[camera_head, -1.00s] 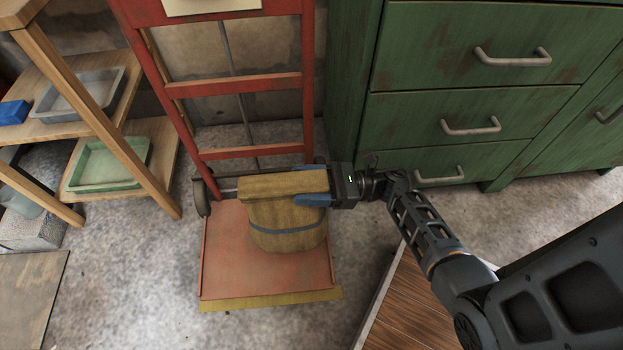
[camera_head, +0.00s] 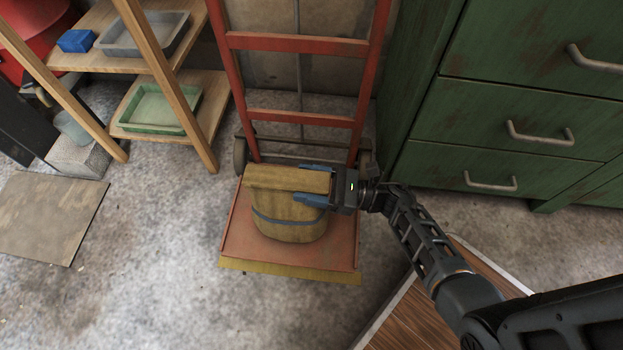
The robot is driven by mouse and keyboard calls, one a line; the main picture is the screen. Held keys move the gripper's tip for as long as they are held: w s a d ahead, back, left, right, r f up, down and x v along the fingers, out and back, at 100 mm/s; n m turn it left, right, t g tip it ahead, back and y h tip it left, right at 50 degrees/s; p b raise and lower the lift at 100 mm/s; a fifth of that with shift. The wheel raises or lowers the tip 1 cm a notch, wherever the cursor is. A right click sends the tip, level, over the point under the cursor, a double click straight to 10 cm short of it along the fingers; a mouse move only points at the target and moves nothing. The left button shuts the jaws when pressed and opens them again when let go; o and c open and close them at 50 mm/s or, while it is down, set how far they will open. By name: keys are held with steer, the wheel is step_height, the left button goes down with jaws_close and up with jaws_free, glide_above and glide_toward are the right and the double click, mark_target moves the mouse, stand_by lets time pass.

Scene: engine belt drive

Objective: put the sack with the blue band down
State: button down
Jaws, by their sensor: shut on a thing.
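The tan sack with the blue band (camera_head: 285,222) is upright over the base plate (camera_head: 343,250) of a red hand truck (camera_head: 297,43). It is roughly at the middle of the plate, a little to the left. My gripper (camera_head: 312,183) comes in from the right, and its blue fingers are shut on the folded top of the sack. I cannot tell whether the sack's bottom touches the plate. The sack hides the back middle of the plate.
A green drawer cabinet (camera_head: 500,110) stands close on the right. A wooden shelf (camera_head: 160,75) with trays is at the left. A wooden-topped surface (camera_head: 415,318) lies under my arm. The concrete floor (camera_head: 160,270) at front left is clear.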

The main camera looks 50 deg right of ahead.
steer(key=shift+w+f+b, duration=0.1)
steer(key=shift+f+b, duration=0.35)
steer(key=shift+f, duration=0.7)
steer(key=shift+c, duration=0.9)
jaws_free()
steer(key=shift+f, duration=0.3)
steer(key=shift+r, duration=0.1)
